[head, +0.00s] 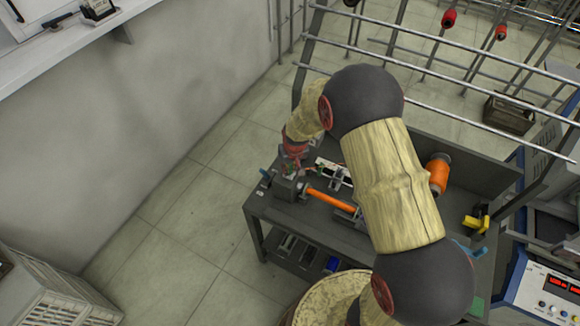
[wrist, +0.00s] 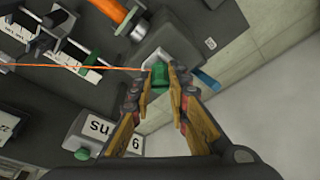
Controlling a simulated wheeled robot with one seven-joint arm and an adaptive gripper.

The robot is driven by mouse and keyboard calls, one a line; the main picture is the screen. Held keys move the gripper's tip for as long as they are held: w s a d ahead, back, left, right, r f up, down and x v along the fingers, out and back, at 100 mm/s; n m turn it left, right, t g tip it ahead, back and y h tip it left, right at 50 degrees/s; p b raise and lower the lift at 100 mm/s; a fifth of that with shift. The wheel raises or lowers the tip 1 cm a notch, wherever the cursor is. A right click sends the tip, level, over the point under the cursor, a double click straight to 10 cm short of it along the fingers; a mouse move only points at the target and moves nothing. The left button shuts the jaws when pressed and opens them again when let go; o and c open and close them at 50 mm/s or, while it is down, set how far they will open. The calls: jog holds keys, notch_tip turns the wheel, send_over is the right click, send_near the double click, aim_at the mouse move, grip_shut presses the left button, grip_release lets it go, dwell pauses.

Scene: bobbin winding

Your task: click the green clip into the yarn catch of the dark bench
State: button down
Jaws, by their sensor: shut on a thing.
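The green clip (wrist: 160,76) is between the fingertips of my gripper (wrist: 161,84) in the wrist view. An orange yarn (wrist: 80,67) runs from the left edge to the clip. Just beyond the fingertips is a grey block (wrist: 163,53) on the dark bench (wrist: 205,18); I cannot tell whether the clip touches it or whether it is the yarn catch. In the head view my gripper (head: 294,160) is low over the left end of the dark bench (head: 262,212). The clip is too small to make out clearly there.
A blue lever (wrist: 207,79) is right of the fingers. A light labelled block (wrist: 98,130) with a green knob (wrist: 82,154) is at lower left. An orange rod (head: 330,200) and orange spool (head: 438,176) are on the bench. Open floor lies left of it.

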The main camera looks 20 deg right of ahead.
jog(key=shift+f, duration=0.4)
jog(key=c, duration=1.6)
grip_release()
jog(key=shift+c, duration=0.2)
jog(key=shift+r, duration=0.1)
jog(key=v, duration=1.2)
jog(key=shift+s, duration=0.1)
